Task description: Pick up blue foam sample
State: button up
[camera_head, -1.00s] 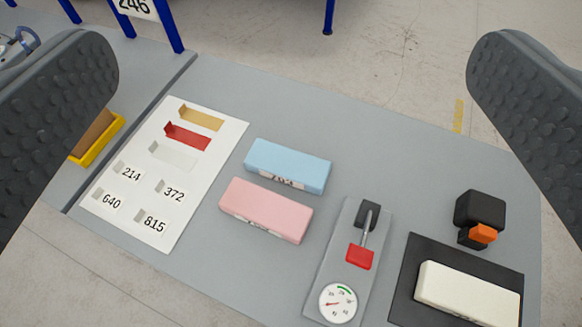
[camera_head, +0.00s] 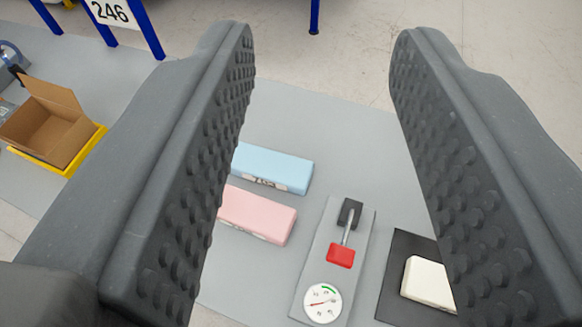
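The blue foam sample (camera_head: 273,168) is a light blue block with a dark printed label on its front side. It lies on the grey table, and its left end is hidden behind my left finger. My gripper (camera_head: 320,45) is open and empty, its two dark studded fingers wide apart and high above the table. The blue block shows between the fingers, nearer the left one, well below them.
A pink foam block (camera_head: 257,214) lies just in front of the blue one. A gauge plate with a red-handled lever (camera_head: 340,256) is to the right. A white block (camera_head: 428,283) lies on a black mat (camera_head: 397,270). A cardboard box (camera_head: 50,130) sits in a yellow tray at left.

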aim_at(268, 167)
jog(key=z, duration=2.6)
jog(key=k, duration=1.3)
jog(key=u, duration=2.05)
jog(key=i, duration=1)
